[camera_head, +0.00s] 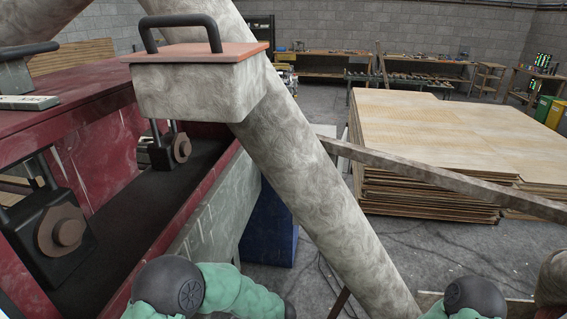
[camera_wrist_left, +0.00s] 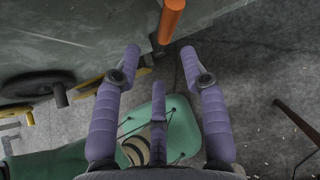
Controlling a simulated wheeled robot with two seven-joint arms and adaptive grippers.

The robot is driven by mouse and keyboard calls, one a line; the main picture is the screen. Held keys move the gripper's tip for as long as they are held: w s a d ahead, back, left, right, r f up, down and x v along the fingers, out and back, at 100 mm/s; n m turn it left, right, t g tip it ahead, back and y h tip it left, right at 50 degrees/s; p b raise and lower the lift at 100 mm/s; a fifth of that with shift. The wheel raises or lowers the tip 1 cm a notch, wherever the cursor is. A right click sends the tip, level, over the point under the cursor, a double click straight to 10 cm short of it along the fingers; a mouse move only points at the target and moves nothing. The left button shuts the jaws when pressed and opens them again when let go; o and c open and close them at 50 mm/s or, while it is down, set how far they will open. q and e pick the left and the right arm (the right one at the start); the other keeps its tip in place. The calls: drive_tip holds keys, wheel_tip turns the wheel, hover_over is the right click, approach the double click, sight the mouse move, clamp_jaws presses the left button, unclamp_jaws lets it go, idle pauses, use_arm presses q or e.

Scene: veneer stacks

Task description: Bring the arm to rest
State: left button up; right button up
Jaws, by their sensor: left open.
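My left gripper (camera_wrist_left: 160,54) shows in the left wrist view with its purple fingers spread apart and nothing between them. It hangs over the grey floor, beside the grey side of a machine (camera_wrist_left: 70,40). An orange bar (camera_wrist_left: 172,16) lies just beyond the fingertips; I cannot tell how far below them it is. In the head view, green links of my arms show at the bottom edge, left and right. Neither gripper shows in that view, and my right gripper is in no view.
A red machine (camera_head: 95,85) with a dark channel stands at the left. A thick mottled beam (camera_head: 310,185) slants across the middle, and a thinner bar (camera_head: 440,172) crosses to the right. Veneer stacks (camera_head: 430,120) stand behind. Grey floor (camera_head: 450,265) is open at the right.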

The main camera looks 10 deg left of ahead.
use_arm(q)
drive_tip(key=s+d+f+n+h, duration=0.6)
drive_tip(key=s+f+n, duration=0.1)
drive_tip(key=f+n, duration=0.2)
drive_tip(key=s+d+f+n+h, duration=0.6)
drive_tip(key=f+n, duration=0.3)
drive_tip(key=n, duration=0.3)
drive_tip(key=shift+s+f+h, duration=0.4)
drive_tip(key=shift+s+h, duration=0.05)
drive_tip(key=shift+h, duration=0.25)
